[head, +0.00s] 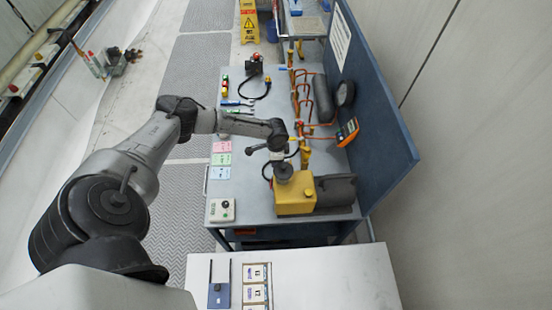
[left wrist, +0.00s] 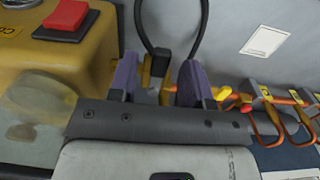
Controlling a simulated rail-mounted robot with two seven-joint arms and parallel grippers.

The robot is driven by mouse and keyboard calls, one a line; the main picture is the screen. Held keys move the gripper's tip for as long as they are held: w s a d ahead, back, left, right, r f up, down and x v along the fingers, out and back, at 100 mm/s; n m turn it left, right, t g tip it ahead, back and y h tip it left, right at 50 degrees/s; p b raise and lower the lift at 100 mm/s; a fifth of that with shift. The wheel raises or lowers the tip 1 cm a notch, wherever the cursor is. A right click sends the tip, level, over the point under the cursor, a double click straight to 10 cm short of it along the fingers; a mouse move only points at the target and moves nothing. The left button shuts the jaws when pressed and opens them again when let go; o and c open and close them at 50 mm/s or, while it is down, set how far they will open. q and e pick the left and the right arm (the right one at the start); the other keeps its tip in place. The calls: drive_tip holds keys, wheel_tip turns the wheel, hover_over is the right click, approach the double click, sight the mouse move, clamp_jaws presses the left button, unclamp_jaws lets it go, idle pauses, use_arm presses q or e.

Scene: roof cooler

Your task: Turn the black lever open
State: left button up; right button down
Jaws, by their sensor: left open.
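My left gripper (left wrist: 158,80) is open, its two purple fingers pointing away from the wrist camera. Between the fingers are a yellow part (left wrist: 146,76) and a small dark grey block (left wrist: 158,62) with a black cable or hose looping up from it. I cannot tell whether this block is the black lever, or whether either finger touches it. In the head view the left arm reaches over the table from the left, and its hand is above and beside the yellow box (head: 294,198); the fingertips are hidden there. My right gripper is not in view.
The yellow box also fills the left of the left wrist view (left wrist: 40,65), with a red button (left wrist: 66,18) on top. Orange pipes (head: 304,95) run behind the hand. A blue panel (head: 375,100) bounds the table's right side. Coloured cards (head: 221,159) lie at the left.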

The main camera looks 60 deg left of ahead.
use_arm(q)
drive_tip(key=shift+f, duration=0.15)
drive_tip(key=shift+c, duration=0.3)
clamp_jaws()
